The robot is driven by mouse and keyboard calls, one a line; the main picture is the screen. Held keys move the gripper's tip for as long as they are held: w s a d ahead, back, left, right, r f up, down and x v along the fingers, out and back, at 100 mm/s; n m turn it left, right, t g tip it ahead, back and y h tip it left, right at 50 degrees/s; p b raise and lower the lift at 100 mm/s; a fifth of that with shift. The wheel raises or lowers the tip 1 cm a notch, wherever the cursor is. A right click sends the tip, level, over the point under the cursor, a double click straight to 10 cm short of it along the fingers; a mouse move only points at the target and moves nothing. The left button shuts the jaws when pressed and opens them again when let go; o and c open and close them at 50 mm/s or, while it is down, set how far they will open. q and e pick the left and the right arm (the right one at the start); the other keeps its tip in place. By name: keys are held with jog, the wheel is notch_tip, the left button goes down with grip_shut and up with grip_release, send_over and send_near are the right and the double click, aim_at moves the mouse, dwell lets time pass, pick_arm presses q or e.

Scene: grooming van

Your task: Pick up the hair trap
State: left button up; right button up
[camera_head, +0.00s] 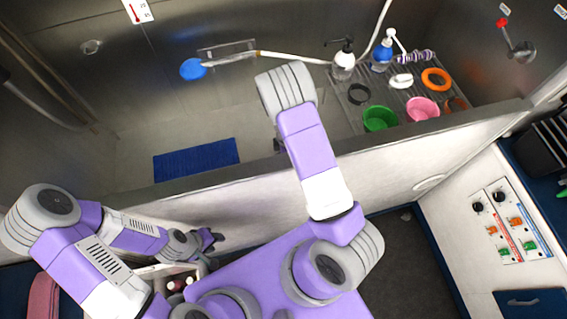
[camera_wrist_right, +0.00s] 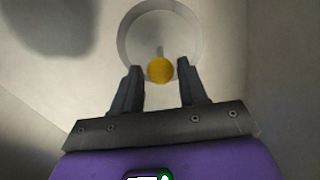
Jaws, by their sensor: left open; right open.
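In the right wrist view, a round yellow piece with a short grey stem (camera_wrist_right: 160,70), which looks like the hair trap, sits within a pale circular recess (camera_wrist_right: 128,38) in the tub floor. My right gripper (camera_wrist_right: 160,88) is open, with its fingers on either side of the yellow piece in the picture. I cannot tell whether they touch it. In the head view my right arm reaches over the tub wall and its gripper is mostly hidden; the hair trap is not visible there. My left gripper (camera_head: 214,238) is open, low outside the tub wall.
The tub wall (camera_head: 400,158) runs under my right arm. A blue mat (camera_head: 196,160) lies in the tub at left. A rack at right holds a green bucket (camera_head: 380,119), a pink bucket (camera_head: 422,109) and bottles. A blue shower head (camera_head: 193,69) is at the back wall.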

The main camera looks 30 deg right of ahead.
notch_tip(320, 180, down, 6)
jog(key=shift+f+b, duration=0.1)
jog(key=shift+b, duration=0.75)
grip_shut()
